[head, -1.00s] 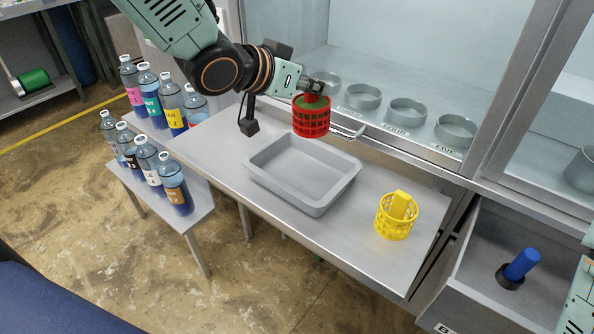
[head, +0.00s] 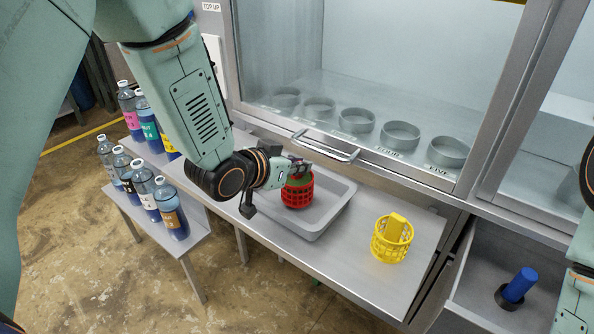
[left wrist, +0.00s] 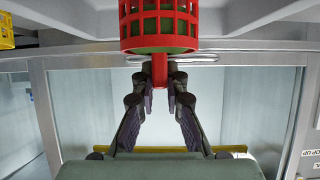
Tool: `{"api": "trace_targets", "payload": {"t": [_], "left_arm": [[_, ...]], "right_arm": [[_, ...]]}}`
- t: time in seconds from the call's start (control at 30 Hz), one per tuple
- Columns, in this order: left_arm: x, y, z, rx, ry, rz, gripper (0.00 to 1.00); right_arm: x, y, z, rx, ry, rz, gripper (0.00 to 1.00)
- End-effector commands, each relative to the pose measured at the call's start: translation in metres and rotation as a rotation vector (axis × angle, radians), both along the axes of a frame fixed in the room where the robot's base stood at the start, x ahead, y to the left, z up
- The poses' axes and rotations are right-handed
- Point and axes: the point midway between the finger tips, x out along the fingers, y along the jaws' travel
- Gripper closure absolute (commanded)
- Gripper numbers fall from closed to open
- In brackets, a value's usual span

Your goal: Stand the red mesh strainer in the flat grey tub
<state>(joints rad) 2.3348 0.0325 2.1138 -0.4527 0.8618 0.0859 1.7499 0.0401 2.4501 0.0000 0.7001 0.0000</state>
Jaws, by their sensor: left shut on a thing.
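The red mesh strainer (head: 297,193) is upright, with something green inside. My left gripper (head: 299,169) is shut on its upper handle. In the left wrist view the strainer (left wrist: 160,22) is at the top, with its red handle between the fingertips (left wrist: 160,75). The flat grey tub (head: 338,212) is on the metal table, and the strainer is within its outline in the head view. I cannot tell whether the strainer touches the tub floor. My left arm hides the tub's left part. Part of my right arm shows at the right edge; its gripper is out of view.
A yellow mesh basket (head: 391,240) stands on the table (head: 345,272) right of the tub. Labelled bottles (head: 171,209) stand on stepped shelves at left. A glass-fronted cabinet with a handle (head: 326,146) and several grey rings is behind. A blue-handled thing (head: 519,285) is in the drawer at right.

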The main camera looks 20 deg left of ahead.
Motion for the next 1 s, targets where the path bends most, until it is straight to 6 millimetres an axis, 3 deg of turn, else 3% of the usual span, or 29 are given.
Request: {"api": "trace_targets", "payload": {"t": [0.07, 0.27, 0.3, 0.53, 0.87, 1.0], "left_arm": [[0.0, 0.001, -0.011, -0.001, 0.0, 0.002, 1.0], [0.0, 0.001, -0.01, -0.001, -0.001, 0.003, 1.0], [0.0, 0.001, -0.01, -0.001, 0.0, 0.003, 0.85], [0.0, 0.001, -0.01, 0.0, 0.0, 0.001, 0.66], [-0.002, 0.002, -0.009, -0.001, 0.0, 0.003, 0.66], [-0.014, 0.008, 0.0, -0.003, 0.0, 0.005, 0.66]], "right_arm": [[0.0, 0.0, -0.004, 0.0, 0.0, 0.0, 0.6], [0.0, 0.0, -0.003, 0.0, 0.0, 0.0, 0.6], [0.0, 0.0, -0.003, 0.0, 0.0, 0.0, 0.6], [0.0, 0.0, -0.003, 0.0, 0.0, 0.0, 0.6], [0.0, 0.0, -0.002, 0.0, 0.0, 0.0, 0.6], [0.0, 0.0, 0.001, 0.0, 0.0, 0.0, 0.6]]}}
